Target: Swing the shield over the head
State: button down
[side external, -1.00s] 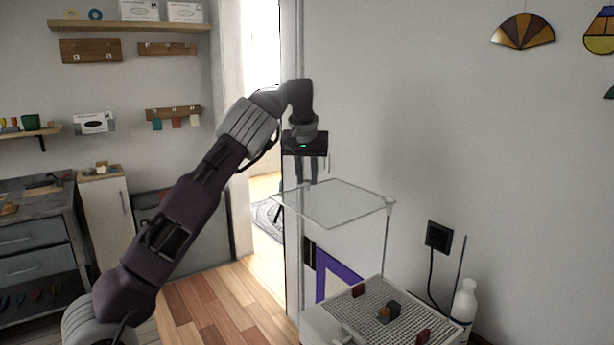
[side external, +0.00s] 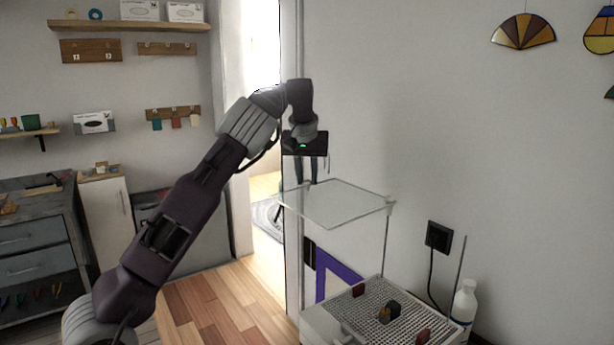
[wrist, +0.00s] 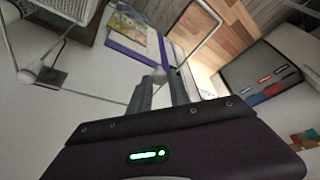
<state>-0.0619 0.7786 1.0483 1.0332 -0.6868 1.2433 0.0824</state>
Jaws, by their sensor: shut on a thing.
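The clear shield (side external: 340,203) is a flat see-through panel standing raised above the grinder tray, on a thin post at its right. In the wrist view its thin rim runs to a small round knob (wrist: 158,75). My gripper (side external: 307,183) points down at the shield's left back part. In the wrist view the fingertips (wrist: 160,82) are at the knob, and my gripper is shut on it. The small dark head (side external: 391,311) stands in the middle of the grid tray, below and to the right of the shield.
The wall is close behind.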

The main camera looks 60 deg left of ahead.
aim_at(324, 227)
dwell(0.5)
jog(key=s+d+n, duration=0.2)
jog(key=s+d+n+g+y, duration=0.1)
jog(key=s+d+n, duration=0.1)
jog(key=s+d, duration=0.1)
jog(key=shift+d+r, duration=0.1)
jog(key=shift+d, duration=0.15)
jog(key=s+d+n, duration=0.1)
jog(key=d, duration=0.1)
jog(key=s+d+n+g, duration=0.1)
jog(key=d, duration=0.1)
jog(key=s+d+n, duration=0.1)
jog(key=d, duration=0.1)
jog(key=shift+n+g, duration=0.3)
jog(key=d+n, duration=0.1)
jog(key=d, duration=0.1)
jog(key=d+n+g, duration=0.1)
jog(key=d, duration=0.1)
jog(key=d+n, duration=0.1)
jog(key=d, duration=0.1)
jog(key=shift+s+d+n, duration=0.3)
jog(key=shift+s+d, duration=0.05)
jog(key=shift+d, duration=0.05)
jog(key=w+d+n+g, duration=0.2)
jog(key=d+n, duration=0.3)
jog(key=d, duration=0.4)
jog(key=shift+w+h, duration=0.15)
jog(key=shift+h, duration=0.25)
